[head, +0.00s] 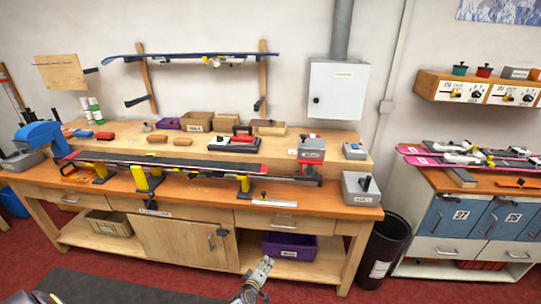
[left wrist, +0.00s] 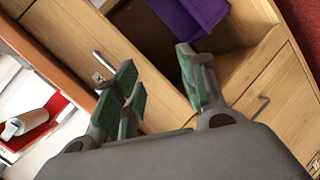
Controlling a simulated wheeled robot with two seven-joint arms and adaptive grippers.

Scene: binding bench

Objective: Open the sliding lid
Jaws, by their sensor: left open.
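I cannot tell for certain which thing has the sliding lid. A grey box (head: 361,188) with a dark knob on top stands at the bench's right end. A smaller light grey box (head: 354,151) stands behind it. A brown box (head: 268,128) sits on the back shelf, its top too small to read. My left gripper (head: 264,267) is low in front of the bench, open and empty, apart from all these boxes. In the left wrist view its green-padded fingers (left wrist: 162,83) are spread before the bench front. My right gripper is not in view.
The bench (head: 330,205) carries a ski in yellow clamps (head: 245,184). Under it are a wooden door (head: 175,240) and an open bay with a purple bin (head: 290,245), also in the left wrist view (left wrist: 190,15). A black waste bin (head: 384,250) stands right of the bench.

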